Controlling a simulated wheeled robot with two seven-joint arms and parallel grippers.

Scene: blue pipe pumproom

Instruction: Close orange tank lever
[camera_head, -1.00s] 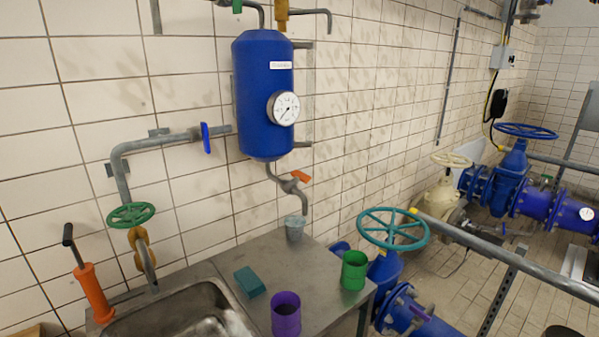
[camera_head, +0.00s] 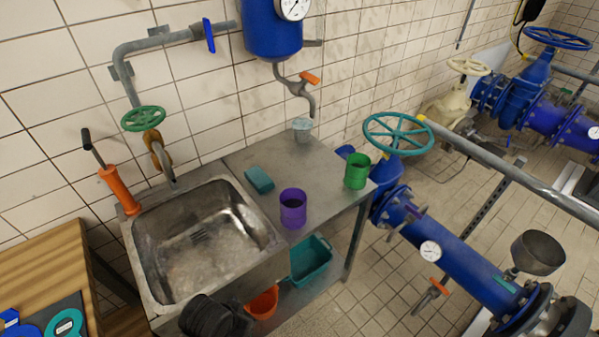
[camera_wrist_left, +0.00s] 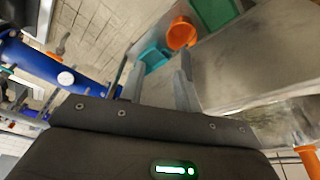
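The orange lever (camera_head: 309,78) is on the grey tap pipe (camera_head: 289,82) under the blue tank (camera_head: 265,38) on the tiled wall. In the head view it sticks out to the right, slightly tilted down. A small grey cup (camera_head: 302,131) stands below the spout. The tank's top is cut off by the frame. In the left wrist view my left gripper (camera_wrist_left: 161,65) has its two fingers apart with nothing between them. It is away from the lever, which I cannot make out in that view. My right gripper is in neither view.
A metal sink (camera_head: 160,235) and counter (camera_head: 330,195) stand below the tank, with a purple cup (camera_head: 293,210), green cup (camera_head: 355,173) and teal sponge (camera_head: 259,180). Blue pipework (camera_head: 445,245) blocks the right.

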